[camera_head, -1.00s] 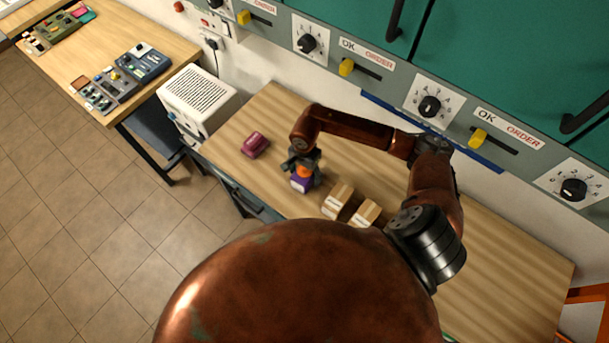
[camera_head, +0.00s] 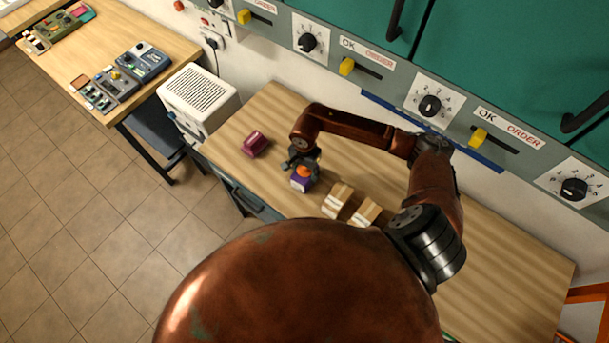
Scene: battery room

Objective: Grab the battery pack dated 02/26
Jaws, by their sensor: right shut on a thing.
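A small purple, white and orange pack (camera_head: 301,182) stands on the wooden workbench (camera_head: 262,106), partly covered by my right gripper (camera_head: 303,170). My right gripper reaches down over it and is shut on its orange upper part. I cannot tell whether the pack still touches the bench. No date can be read on it, so I cannot tell if it is the 02/26 battery pack. My left gripper is not in view.
A maroon object (camera_head: 255,144) lies left of the gripper. Two tan-and-white boxes (camera_head: 338,198) (camera_head: 365,212) stand to the right. A white vented unit (camera_head: 198,97) is at the bench's left end. A switch panel (camera_head: 385,85) runs behind. The bench's right part is clear.

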